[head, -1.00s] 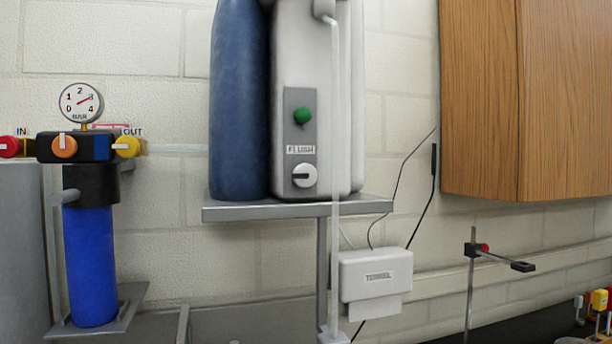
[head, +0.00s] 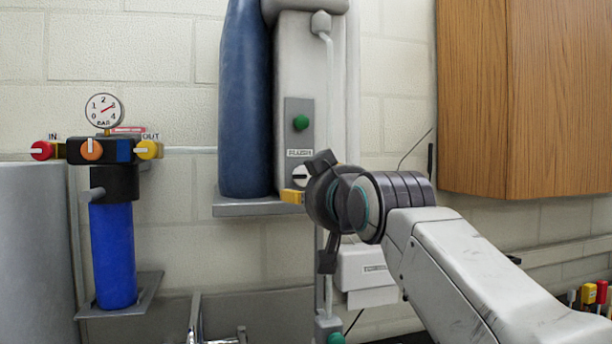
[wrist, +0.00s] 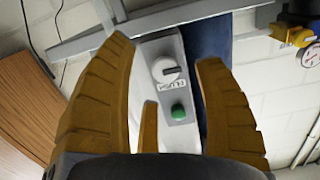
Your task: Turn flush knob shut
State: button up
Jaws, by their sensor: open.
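The flush knob (head: 300,174) is a round white dial with a dark pointer bar, low on a grey panel under the FLUSH label (head: 299,153). In the head view its lower part is partly covered by my gripper (head: 293,196). The pointer lies about level, toward the left. In the wrist view, which is upside down, the knob (wrist: 166,70) shows between my spread yellow fingers, with its bar toward the right. My gripper is open and empty in front of the panel. I see no clear contact with the knob.
A green button (head: 300,122) sits above the label. A tall blue tank (head: 244,100) stands left of the panel on a grey shelf (head: 245,208). A filter with coloured knobs and a gauge (head: 104,110) is further left. A wooden cabinet (head: 540,100) hangs right.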

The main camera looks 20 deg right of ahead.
aim_at(304, 173)
jog(key=shift+t, duration=0.4)
jog(key=shift+w+r+p, duration=0.45)
jog(key=shift+w+p, duration=0.05)
jog(key=shift+w, duration=0.75)
jog(key=shift+w+r+p, duration=0.5)
jog(key=shift+w+p, duration=0.05)
jog(key=shift+w, duration=0.65)
jog(key=shift+w+r+p, duration=0.45)
jog(key=shift+w+p, duration=0.05)
jog(key=shift+w, duration=0.75)
jog(key=shift+c, duration=0.4)
jog(key=shift+r, duration=0.1)
jog(key=c, duration=1.1)
